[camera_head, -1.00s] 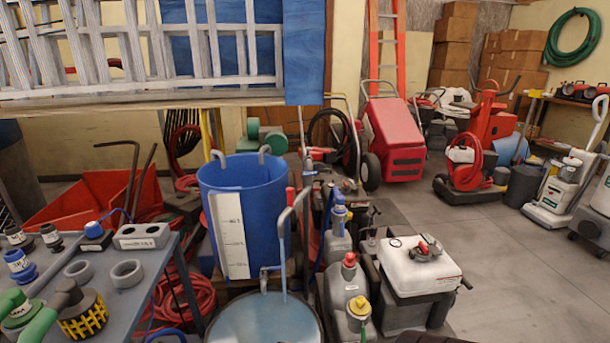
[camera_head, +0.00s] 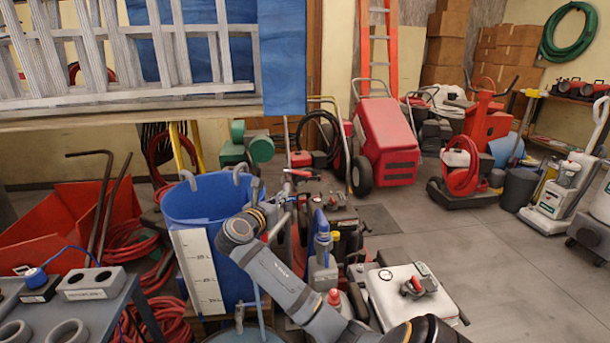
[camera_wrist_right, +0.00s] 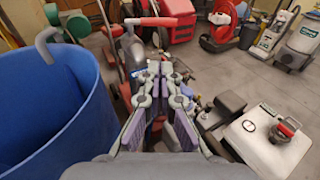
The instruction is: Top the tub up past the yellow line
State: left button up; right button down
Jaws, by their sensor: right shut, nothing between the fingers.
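The blue tub (camera_head: 232,280) stands left of centre with grey hooks on its rim and a white scale strip (camera_head: 200,272) down its front. In the wrist view the tub (camera_wrist_right: 45,110) fills the left side. My right gripper (camera_head: 280,200) is beside the tub's right rim, partly hidden by its own wrist. In the wrist view my right gripper (camera_wrist_right: 164,75) is shut and empty. Just beyond it is a red-ended lever (camera_wrist_right: 150,22) on a grey fitting. My left gripper is out of view.
A grey bench (camera_head: 70,318) with fittings stands at left. A blue drum top (camera_head: 240,336) shows at the bottom, mostly cut off. Bottles (camera_head: 322,262) and a white-topped machine (camera_head: 405,292) crowd the right of the tub. Open floor (camera_head: 450,240) lies further right.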

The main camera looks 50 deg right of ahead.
aim_at(297, 173)
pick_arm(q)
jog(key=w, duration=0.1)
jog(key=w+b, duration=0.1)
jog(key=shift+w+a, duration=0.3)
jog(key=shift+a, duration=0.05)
pick_arm(e)
jog(key=r+x, duration=0.1)
jog(key=x, duration=1.1)
jog(key=shift+d+r, duration=0.2)
jog(key=shift+r, duration=0.2)
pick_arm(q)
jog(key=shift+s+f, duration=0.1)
pick_arm(e)
jog(key=shift+w, duration=0.1)
